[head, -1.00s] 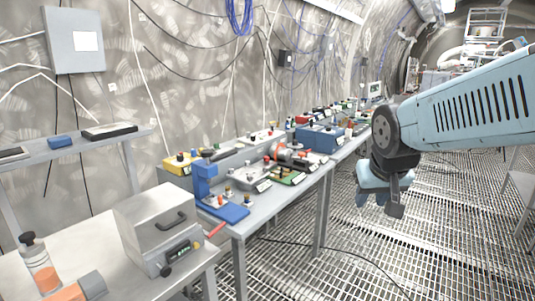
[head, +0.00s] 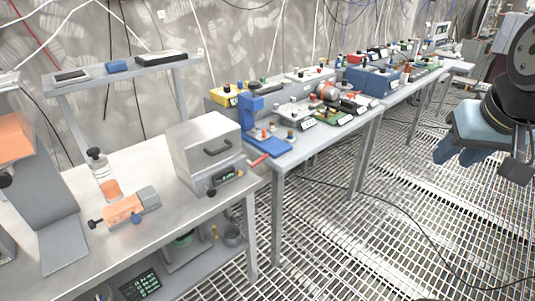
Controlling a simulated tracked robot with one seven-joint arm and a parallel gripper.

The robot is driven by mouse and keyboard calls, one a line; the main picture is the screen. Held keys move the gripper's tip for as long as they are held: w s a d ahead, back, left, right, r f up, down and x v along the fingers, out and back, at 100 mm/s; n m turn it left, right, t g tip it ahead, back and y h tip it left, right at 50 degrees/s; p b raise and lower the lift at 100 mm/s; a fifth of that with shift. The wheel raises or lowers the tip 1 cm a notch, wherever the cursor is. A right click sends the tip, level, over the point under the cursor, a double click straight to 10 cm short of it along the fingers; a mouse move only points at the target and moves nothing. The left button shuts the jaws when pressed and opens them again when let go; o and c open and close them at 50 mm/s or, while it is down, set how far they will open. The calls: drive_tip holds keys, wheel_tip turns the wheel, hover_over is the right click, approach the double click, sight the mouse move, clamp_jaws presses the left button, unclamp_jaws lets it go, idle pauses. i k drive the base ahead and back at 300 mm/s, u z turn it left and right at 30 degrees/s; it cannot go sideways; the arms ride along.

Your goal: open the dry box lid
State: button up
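A silver metal box (head: 207,155) with a dark handle on its front and a small display below stands at the right end of the near bench. It looks like the dry box, and its lid appears shut. A red lever sticks out at its right side. My gripper (head: 462,158) hangs at the right edge of the head view, over the grated floor, far to the right of the box and touching nothing. Its fingers are seen at an angle, so their opening is unclear.
A shelf (head: 130,70) stands behind. A second bench with a blue press (head: 262,118) adjoins at right.

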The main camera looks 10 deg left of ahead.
sight(198, 144)
drive_tip(key=u, duration=0.6)
drive_tip(key=k, duration=0.6)
drive_tip(key=u, duration=0.55)
drive_tip(key=i, duration=0.35)
drive_tip(key=u, duration=0.05)
